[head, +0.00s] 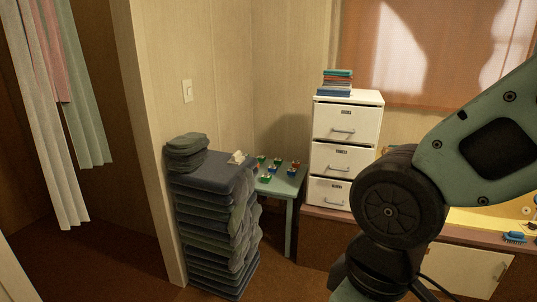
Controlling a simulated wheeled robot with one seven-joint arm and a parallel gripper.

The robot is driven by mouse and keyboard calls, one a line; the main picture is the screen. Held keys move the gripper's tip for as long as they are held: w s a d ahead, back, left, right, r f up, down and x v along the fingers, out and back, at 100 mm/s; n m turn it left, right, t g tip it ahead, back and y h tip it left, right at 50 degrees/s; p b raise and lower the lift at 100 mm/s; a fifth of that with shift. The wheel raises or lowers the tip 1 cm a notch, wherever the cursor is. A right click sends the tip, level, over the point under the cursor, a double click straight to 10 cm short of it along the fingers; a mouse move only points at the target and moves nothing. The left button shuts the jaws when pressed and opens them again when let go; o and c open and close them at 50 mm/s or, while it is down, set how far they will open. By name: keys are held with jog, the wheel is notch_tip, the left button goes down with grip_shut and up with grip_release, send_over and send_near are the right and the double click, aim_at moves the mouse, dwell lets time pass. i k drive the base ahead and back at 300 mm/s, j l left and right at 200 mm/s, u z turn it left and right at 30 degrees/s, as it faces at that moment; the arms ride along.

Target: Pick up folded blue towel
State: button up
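A tall stack of dark blue-grey folded cloths, which look like towels (215,225), stands against the wall end left of centre. Smaller dark folded pieces (186,154) lie on its top left, and a small crumpled white item (237,157) lies on its top near the back. I cannot tell which piece is the folded blue towel. My arm crosses the right side of the picture, clear of the stack in the picture. My gripper is out of the picture.
A small teal table (288,186) holds several small coloured items. A white drawer cabinet (341,150) carries a flat pile (337,82) of red, teal and blue pieces. A low counter (470,265) is partly hidden by my arm. Brown floor is clear at front left.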

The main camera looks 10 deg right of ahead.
aim_at(321, 92)
jog(key=i+z, duration=0.3)
jog(key=i, duration=1.5)
